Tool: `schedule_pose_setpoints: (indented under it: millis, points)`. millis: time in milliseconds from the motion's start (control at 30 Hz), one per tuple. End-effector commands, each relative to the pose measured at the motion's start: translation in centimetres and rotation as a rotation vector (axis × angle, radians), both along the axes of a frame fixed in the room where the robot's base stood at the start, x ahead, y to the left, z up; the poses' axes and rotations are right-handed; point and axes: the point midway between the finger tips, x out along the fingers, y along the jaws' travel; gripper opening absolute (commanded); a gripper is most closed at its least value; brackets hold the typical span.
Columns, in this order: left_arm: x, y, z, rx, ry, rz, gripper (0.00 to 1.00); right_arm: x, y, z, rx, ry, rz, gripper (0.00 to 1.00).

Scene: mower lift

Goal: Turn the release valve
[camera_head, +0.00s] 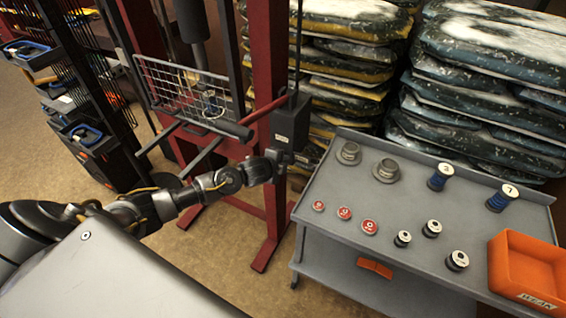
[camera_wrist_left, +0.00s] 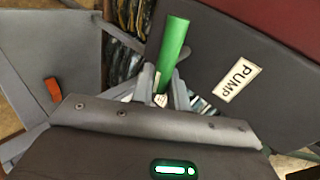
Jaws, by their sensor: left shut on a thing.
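The dark pump box (camera_head: 291,122) is fixed to the red lift post in the head view. In the left wrist view its dark face (camera_wrist_left: 270,75) carries a white label reading PUMP. A green handle (camera_wrist_left: 173,45), which looks like the release valve's lever, sticks out beside that face. My left gripper (camera_wrist_left: 164,88) is shut on the green handle's lower end. In the head view my left gripper (camera_head: 303,159) is at the underside of the pump box, and the handle is hidden there. My right gripper is not in view.
A grey cart (camera_head: 324,226) stands right of the pump, close to my left gripper. It holds metal rings, red discs, spools and an orange bin (camera_head: 528,262). A red lift post (camera_head: 272,60) with a wire basket (camera_head: 190,95) is behind. Stacked sacks (camera_head: 490,60) fill the back.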

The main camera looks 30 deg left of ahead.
Motion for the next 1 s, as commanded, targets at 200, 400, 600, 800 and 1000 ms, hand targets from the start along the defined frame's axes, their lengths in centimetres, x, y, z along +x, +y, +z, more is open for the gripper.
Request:
schedule_pose_setpoints:
  millis: [200, 400, 600, 800, 1000]
  points:
    - [0.0, -0.07, -0.29, 0.074, 0.001, -0.001, 0.0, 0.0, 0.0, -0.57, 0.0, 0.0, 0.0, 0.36]
    - [-0.02, -0.03, -0.34, 0.1, 0.003, -0.001, 0.0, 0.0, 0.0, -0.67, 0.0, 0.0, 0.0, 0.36]
    - [-0.03, -0.04, -0.33, 0.103, 0.003, -0.001, 0.0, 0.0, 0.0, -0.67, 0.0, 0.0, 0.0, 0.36]
    - [-0.03, -0.04, -0.34, 0.102, 0.003, -0.001, 0.19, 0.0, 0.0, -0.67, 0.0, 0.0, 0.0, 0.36]
    - [-0.03, -0.03, -0.33, 0.102, 0.002, -0.001, 0.36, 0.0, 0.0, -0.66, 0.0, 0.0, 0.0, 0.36]
